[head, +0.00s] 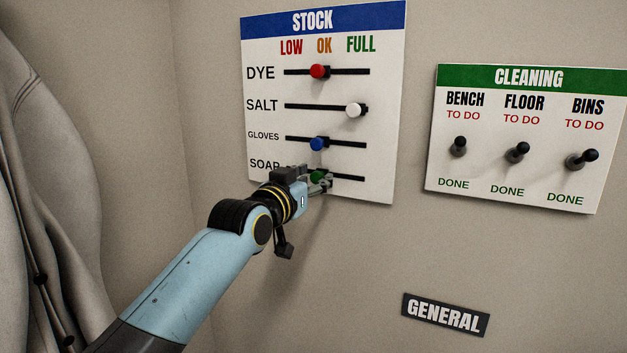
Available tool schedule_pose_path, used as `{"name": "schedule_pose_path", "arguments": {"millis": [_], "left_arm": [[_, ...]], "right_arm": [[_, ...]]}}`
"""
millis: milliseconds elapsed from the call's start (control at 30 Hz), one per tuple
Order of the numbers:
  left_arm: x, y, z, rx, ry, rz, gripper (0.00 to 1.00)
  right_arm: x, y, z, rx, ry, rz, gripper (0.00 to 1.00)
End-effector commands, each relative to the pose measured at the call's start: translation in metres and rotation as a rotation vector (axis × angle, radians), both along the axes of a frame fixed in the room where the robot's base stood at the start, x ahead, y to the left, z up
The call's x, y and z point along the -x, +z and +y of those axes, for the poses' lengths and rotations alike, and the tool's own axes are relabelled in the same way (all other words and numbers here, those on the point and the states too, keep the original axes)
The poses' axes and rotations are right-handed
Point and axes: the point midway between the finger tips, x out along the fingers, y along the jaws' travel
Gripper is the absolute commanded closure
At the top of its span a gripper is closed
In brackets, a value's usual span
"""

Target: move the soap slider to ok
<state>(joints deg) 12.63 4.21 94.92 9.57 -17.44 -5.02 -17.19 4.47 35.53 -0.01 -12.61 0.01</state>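The white STOCK panel (381,120) hangs on the wall with a row of tracks under LOW, OK and FULL. The soap slider's green knob (317,176) is on the lowest track, roughly below the OK heading. My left gripper (321,184) is at this knob, with its fingertips beside or around it. The gripper and wrist hide the left part of the soap track and some of the SOAP label. I cannot tell whether the fingers are closed on the knob. My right gripper is not in view.
Above are the blue gloves knob (317,144), white salt knob (354,110) and red dye knob (318,71). A CLEANING panel (480,180) with three black switches hangs at the right. A GENERAL sign (446,314) is below. Pale cloth (60,150) hangs at the left.

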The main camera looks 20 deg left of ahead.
Motion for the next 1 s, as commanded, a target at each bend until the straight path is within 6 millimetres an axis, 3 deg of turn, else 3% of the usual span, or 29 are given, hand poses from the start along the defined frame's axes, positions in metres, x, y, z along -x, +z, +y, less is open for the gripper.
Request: {"name": "schedule_pose_path", "arguments": {"millis": [367, 800, 1000], "left_arm": [[0.007, -0.001, 0.0, -0.001, 0.0, 0.002, 0.53], [0.096, -0.001, 0.003, -0.001, -0.001, 0.002, 0.53], [0.117, 0.0, 0.004, -0.001, 0.0, 0.0, 0.53]], "right_arm": [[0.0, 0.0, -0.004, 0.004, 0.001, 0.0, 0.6], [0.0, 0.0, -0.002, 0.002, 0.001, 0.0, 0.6], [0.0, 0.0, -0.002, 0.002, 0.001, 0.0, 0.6]]}}
